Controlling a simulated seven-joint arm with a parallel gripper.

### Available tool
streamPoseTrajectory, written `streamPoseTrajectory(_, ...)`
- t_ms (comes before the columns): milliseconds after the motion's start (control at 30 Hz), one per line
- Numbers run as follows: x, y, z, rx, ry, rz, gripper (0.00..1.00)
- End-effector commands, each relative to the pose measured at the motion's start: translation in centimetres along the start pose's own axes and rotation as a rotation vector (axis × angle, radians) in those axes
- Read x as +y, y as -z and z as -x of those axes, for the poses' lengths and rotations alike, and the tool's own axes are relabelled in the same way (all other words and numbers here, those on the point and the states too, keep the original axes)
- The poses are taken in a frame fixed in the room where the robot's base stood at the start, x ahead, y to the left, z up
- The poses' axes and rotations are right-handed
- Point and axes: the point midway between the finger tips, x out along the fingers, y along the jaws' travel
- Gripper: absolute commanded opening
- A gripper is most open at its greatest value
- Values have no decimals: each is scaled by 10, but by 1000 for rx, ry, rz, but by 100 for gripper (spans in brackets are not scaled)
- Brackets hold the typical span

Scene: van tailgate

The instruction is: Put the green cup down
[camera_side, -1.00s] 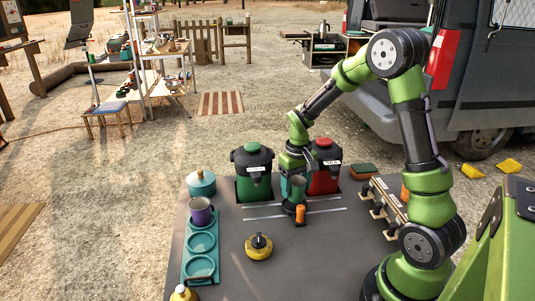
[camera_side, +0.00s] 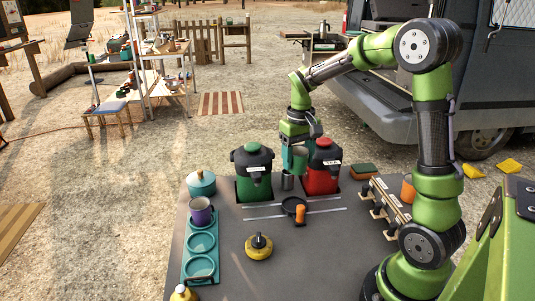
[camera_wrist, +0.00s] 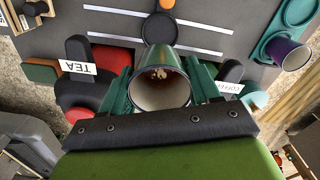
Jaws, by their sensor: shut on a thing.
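A teal tray (camera_side: 184,262) with ring-shaped places is at the table's left. Its far place holds a purple cup (camera_side: 200,211); the two nearer rings are empty. A black round plate with an orange knob (camera_side: 300,214) lies below the gripper, bare.
A green dispenser (camera_side: 252,178) and the red TEA dispenser (camera_side: 322,176) stand at the back. A teal pot (camera_side: 201,184), a yellow round object (camera_side: 259,247) and a rack (camera_side: 388,203) surround free grey tabletop (camera_side: 318,260).

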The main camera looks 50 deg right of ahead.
Motion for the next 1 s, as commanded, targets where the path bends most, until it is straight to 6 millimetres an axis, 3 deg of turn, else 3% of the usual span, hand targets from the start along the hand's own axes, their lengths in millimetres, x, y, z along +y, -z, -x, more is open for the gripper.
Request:
streamPoseTrajectory(267, 0, 0, 28, 3, 0, 0, 28)
streamPoseTrajectory(567, -32, 12, 29, 0, -4, 151, 28)
streamPoseTrajectory(767, -71, 21, 30, -1, -6, 322, 28)
streamPoseTrajectory(1000, -146, 27, 30, 0, -8, 637, 28)
